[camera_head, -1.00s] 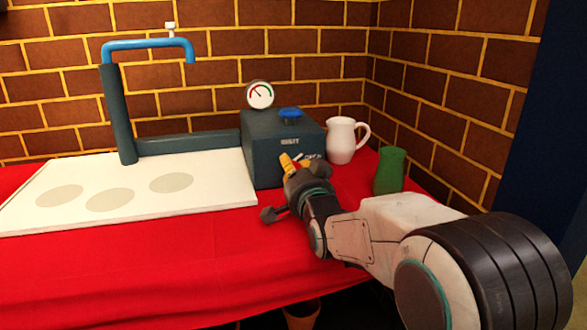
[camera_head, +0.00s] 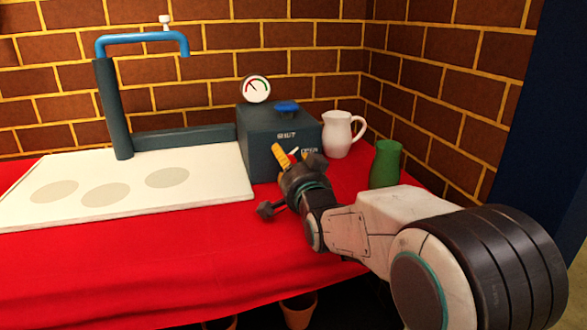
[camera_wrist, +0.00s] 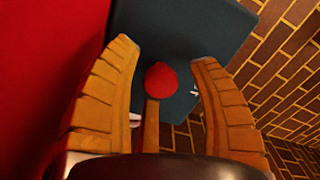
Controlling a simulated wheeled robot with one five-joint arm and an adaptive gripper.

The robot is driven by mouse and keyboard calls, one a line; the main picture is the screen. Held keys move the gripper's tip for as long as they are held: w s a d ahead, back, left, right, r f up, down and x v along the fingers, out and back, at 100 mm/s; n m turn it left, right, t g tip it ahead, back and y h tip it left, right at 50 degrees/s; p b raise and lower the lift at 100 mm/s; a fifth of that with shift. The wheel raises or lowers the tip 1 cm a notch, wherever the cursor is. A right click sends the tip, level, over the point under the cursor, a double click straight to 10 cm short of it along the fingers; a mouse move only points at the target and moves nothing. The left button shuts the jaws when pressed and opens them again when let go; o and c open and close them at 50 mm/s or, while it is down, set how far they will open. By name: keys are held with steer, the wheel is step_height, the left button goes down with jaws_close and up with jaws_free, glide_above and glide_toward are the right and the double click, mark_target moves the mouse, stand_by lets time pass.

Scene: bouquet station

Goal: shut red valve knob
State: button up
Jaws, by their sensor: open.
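The red valve knob (camera_wrist: 161,80) shows in the wrist view on the face of a dark teal box (camera_wrist: 185,30). It lies between my gripper's (camera_wrist: 164,55) two spread tan fingers, with a gap visible on both sides. A narrow tan bar (camera_wrist: 151,127) runs up to its lower edge; I cannot tell whether they touch. The box front reads "SHUT" above and "OPEN" to the right, with a white pointer mark near "OPEN".
A blue knob (camera_head: 287,106) and a round gauge (camera_head: 257,89) sit atop the box. A white pitcher (camera_head: 338,135) and a green vase (camera_head: 385,164) stand to the right. A white board (camera_head: 215,187) and a blue-topped pipe (camera_head: 140,40) are left. Red cloth (camera_head: 150,245) in front is clear.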

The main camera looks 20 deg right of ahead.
steer(key=s, duration=1.2)
steer(key=shift+w, duration=0.1)
steer(key=m, duration=0.2)
steer(key=w+m, duration=0.1)
steer(key=m, duration=0.1)
steer(key=shift+w+r+m, duration=0.1)
steer(key=shift+w+m, duration=0.05)
steer(key=shift+m, duration=0.15)
steer(key=m, duration=0.2)
steer(key=w+m, duration=0.1)
steer(key=m, duration=0.1)
steer(key=shift+w+p, duration=0.1)
steer(key=shift+p, duration=0.3)
steer(key=m, duration=0.2)
steer(key=w+m, duration=0.1)
steer(key=m, duration=0.2)
steer(key=shift+w, duration=0.2)
steer(key=m, duration=0.2)
steer(key=w+m, duration=0.1)
steer(key=m, duration=0.1)
steer(key=shift+w+b, duration=0.4)
steer(key=shift+w, duration=3.25)
steer(key=shift+o, duration=0.2)
